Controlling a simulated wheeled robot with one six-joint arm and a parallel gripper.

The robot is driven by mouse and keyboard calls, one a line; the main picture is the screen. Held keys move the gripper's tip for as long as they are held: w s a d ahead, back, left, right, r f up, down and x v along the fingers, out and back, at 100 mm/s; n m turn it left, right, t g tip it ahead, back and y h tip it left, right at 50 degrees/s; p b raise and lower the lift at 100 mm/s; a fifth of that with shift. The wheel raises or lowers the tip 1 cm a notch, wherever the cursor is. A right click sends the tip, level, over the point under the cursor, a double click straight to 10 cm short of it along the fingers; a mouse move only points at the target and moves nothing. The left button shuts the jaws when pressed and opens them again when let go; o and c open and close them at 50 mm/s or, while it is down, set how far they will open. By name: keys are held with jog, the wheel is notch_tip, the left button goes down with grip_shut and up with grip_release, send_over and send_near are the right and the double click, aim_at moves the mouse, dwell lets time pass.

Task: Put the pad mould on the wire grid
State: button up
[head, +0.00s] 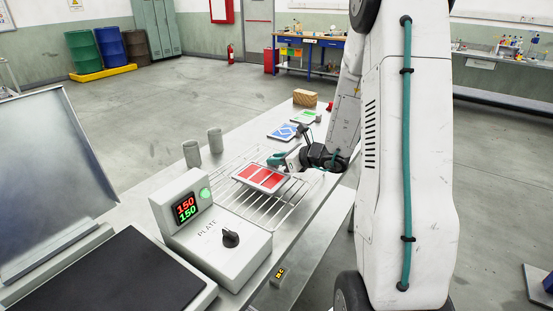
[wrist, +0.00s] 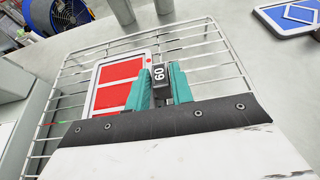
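The pad mould, a white-framed tray with red rectangular panels (head: 262,178), is over the wire grid (head: 227,205). In the wrist view the mould (wrist: 112,95) is left of my fingers, with grid wires around it. My gripper (head: 283,160) is at its far right end. In the wrist view the teal fingers of my gripper (wrist: 159,88) stand on both sides of a black block marked 60 (wrist: 158,75), the mould's handle, and close on it. I cannot tell whether the mould touches the wires or hangs just above them.
A hot plate control box (head: 210,225) reading 150 stands at the grid's near left, beside an open press (head: 60,180). Two grey cylinders (head: 203,147) stand behind the grid. A blue-patterned mould (head: 287,131), a green-panelled one (head: 305,117) and a wooden block (head: 305,98) lie farther back.

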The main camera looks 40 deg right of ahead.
jog(key=shift+o, duration=1.2)
jog(key=shift+a, duration=0.1)
